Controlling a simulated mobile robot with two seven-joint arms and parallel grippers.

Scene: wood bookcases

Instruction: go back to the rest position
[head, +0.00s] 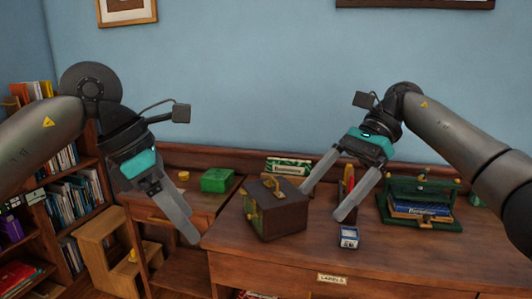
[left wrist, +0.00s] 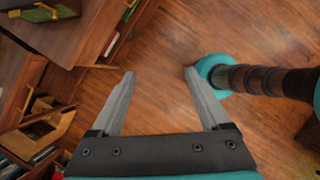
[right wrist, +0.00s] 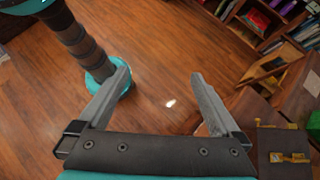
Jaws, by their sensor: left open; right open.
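My left gripper (head: 192,238) hangs pointing down in front of the desk's left part, left of a dark brown case. In the left wrist view its fingers (left wrist: 160,71) are apart with only wood floor between them. My right gripper (head: 322,204) is above the desk, its fingers spread, between the dark case and a green box with books. In the right wrist view its fingers (right wrist: 159,72) are apart with nothing between them. Both grippers are empty.
The dark case (head: 277,216) with a brass handle stands on the wooden desk (head: 390,265). A green box (head: 216,180) is behind left, a green book holder (head: 446,216) at right, and a small white-and-blue box (head: 348,237) in front. A bookcase (head: 67,160) and step stool (head: 98,240) stand left.

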